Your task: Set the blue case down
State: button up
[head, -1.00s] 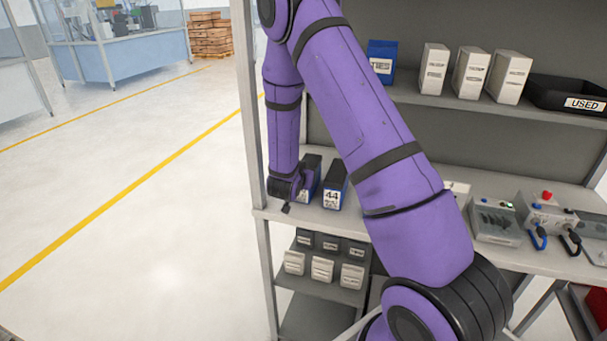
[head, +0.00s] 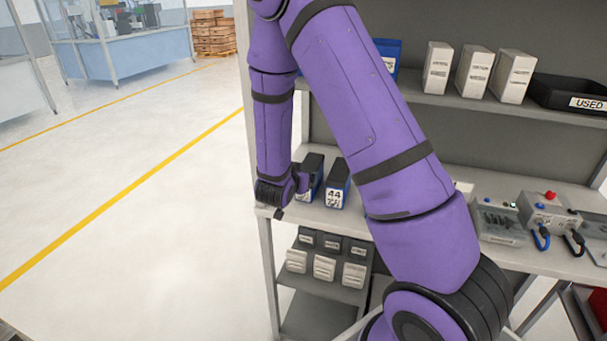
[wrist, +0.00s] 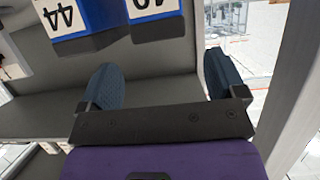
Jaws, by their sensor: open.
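A dark case with blue sides and a white number label (head: 314,174) stands upright on the left end of the middle shelf. It also shows in the wrist view (wrist: 157,22), ahead of and roughly between my fingers, with a gap to the fingertips. A second such case, labelled 44 (head: 337,187), stands to its right; it shows at the wrist view's upper left (wrist: 88,18). My gripper (wrist: 162,80) is open, with nothing between its fingers. In the head view it is at the shelf's left front edge, its fingers partly hidden by my wrist.
The shelf post (wrist: 297,85) is close on my gripper's right in the wrist view. Control boxes (head: 541,217) stand right. Floor at left is clear.

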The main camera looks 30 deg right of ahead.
jog(key=s+a+r+n+t+y, duration=0.1)
jog(key=s+a+r+n+y, duration=0.2)
jog(key=a+r+y, duration=0.5)
jog(key=s+a+r+n+y, duration=0.25)
jog(key=a+r, duration=0.25)
jog(key=r, duration=0.7)
jog(key=s+r+n+g, duration=0.1)
jog(key=s+r, duration=0.2)
jog(key=s, duration=0.5)
jog(key=s+d+r+n+g, duration=0.1)
jog(key=s+r+n, duration=0.1)
jog(key=s, duration=0.6)
jog(key=s+d+r+n+g, duration=0.1)
jog(key=s+r+n+g, duration=0.1)
jog(key=s, duration=0.6)
jog(key=shift+s+d+r, duration=0.25)
jog(key=shift+s+r, duration=0.1)
jog(key=shift+r, duration=0.45)
